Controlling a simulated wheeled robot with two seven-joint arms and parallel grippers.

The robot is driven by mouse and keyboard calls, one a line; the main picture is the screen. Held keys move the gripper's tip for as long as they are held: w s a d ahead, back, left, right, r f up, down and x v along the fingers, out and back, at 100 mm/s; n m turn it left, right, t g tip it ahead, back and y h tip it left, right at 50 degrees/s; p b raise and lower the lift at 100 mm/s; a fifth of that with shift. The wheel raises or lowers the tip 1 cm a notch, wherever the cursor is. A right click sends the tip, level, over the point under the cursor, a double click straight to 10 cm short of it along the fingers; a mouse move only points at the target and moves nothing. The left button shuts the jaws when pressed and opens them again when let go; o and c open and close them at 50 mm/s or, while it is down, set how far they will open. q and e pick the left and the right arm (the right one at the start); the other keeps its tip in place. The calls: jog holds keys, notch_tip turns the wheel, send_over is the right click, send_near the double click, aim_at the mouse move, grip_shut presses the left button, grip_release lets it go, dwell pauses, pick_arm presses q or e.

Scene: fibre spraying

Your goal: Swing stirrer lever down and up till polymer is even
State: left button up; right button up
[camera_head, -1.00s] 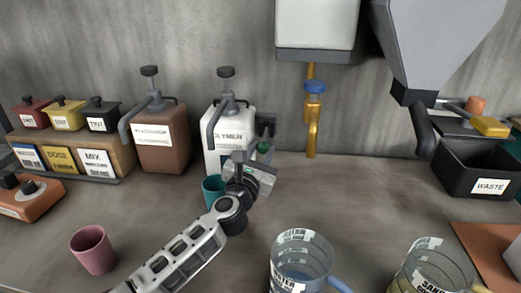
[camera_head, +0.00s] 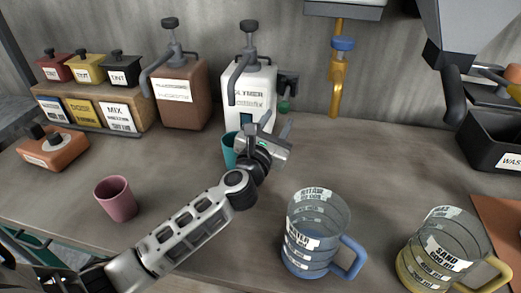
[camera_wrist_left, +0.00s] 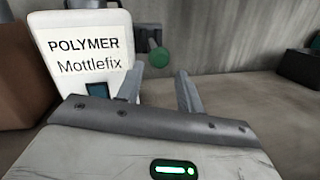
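The white polymer dispenser (camera_head: 263,92) stands against the back wall, and its label reads POLYMER Mottlefix in the left wrist view (camera_wrist_left: 92,55). On its right side is a dark bracket (camera_head: 289,84) with a green knob (camera_head: 283,106), likely the stirrer lever. The knob also shows in the left wrist view (camera_wrist_left: 159,61). My left gripper (camera_head: 277,123) is in front of the dispenser, open and empty. In the left wrist view, the knob appears between and beyond its two fingers (camera_wrist_left: 159,88), apart from them. My right gripper is not in view.
A teal cup (camera_head: 229,150) stands at the dispenser's foot, partly behind my left gripper. A brown dispenser (camera_head: 181,100) is to the left, a pink cup (camera_head: 116,199) nearer. Blue (camera_head: 312,240) and yellow (camera_head: 440,250) handled jugs stand in front right. The bench right of the knob is clear.

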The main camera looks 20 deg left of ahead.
pick_arm(q)
jog(key=s, duration=0.4)
jog(key=s+f+b, duration=0.1)
jog(key=s, duration=0.6)
jog(key=shift+s+f, duration=0.25)
jog(key=shift+s, duration=0.05)
